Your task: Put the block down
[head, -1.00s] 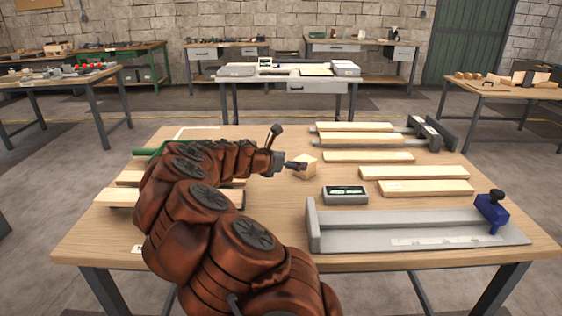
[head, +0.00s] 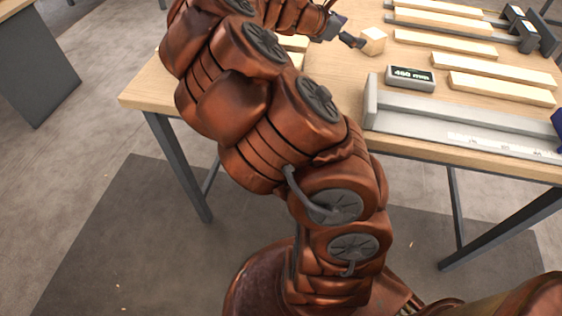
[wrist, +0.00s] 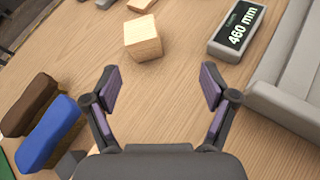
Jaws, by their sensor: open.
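The block (head: 373,41) is a pale wooden cube resting on the workbench (head: 345,75). It also shows in the wrist view (wrist: 143,38), upper left of centre, beyond the fingertips and apart from them. My gripper (wrist: 160,88) is open, with nothing between its two purple-padded fingers but bare bench top. In the head view my gripper (head: 352,40) is just left of the block, and only part of it shows.
A display box reading 460 mm (head: 410,78) sits right of the block, behind a grey metal channel fixture (head: 450,120). Pale boards (head: 445,43) lie further back. Blue (wrist: 48,133) and brown (wrist: 30,104) pieces lie left of my gripper in the wrist view.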

